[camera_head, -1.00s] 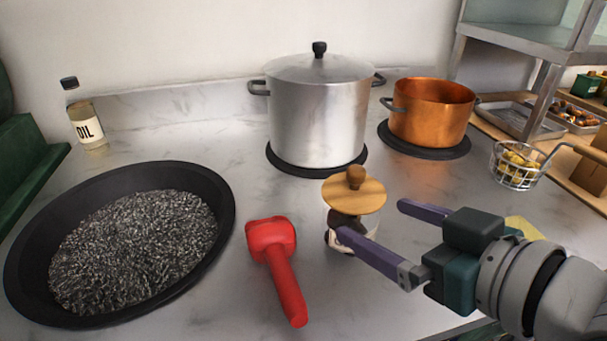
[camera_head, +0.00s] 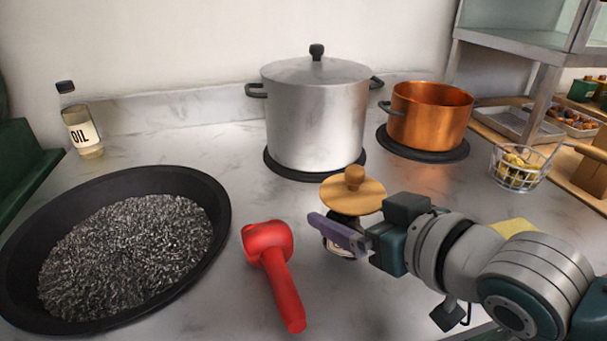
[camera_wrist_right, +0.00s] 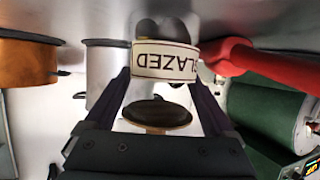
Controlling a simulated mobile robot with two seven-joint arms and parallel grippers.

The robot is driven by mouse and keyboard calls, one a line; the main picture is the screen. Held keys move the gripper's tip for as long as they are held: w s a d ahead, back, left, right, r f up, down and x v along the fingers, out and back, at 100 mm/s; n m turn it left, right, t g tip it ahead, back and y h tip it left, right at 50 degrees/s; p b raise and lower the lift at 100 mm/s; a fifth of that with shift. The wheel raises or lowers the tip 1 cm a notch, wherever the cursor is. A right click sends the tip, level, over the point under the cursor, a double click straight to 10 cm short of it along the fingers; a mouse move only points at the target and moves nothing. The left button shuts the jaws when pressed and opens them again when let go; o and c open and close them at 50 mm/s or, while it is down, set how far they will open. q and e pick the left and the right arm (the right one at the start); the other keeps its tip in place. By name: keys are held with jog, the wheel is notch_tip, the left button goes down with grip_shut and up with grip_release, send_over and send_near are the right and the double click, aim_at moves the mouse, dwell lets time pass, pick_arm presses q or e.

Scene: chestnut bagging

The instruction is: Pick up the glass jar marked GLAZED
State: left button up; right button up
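The glass jar (camera_head: 345,250) with dark contents and a round wooden knobbed lid (camera_head: 352,193) stands upright on the counter, in front of the steel pot. In the right wrist view the jar (camera_wrist_right: 165,60) appears upside down, its pale label reading GLAZED with the first letter partly covered. My right gripper (camera_head: 335,228) is at the jar below its lid; one finger crosses in front and hides much of the jar. In the right wrist view the gripper (camera_wrist_right: 161,80) has its fingers apart, one on each side of the jar. Contact is unclear. My left gripper is not in view.
A red-handled tool (camera_head: 277,275) lies close left of the jar. A wide black pan (camera_head: 215,250) is at the left. A lidded steel pot (camera_head: 315,125) and copper pot (camera_head: 430,115) stand behind; a wire basket (camera_head: 515,170) is at the right.

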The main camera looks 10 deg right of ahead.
jog(key=c, duration=1.2)
jog(key=shift+r, duration=0.1)
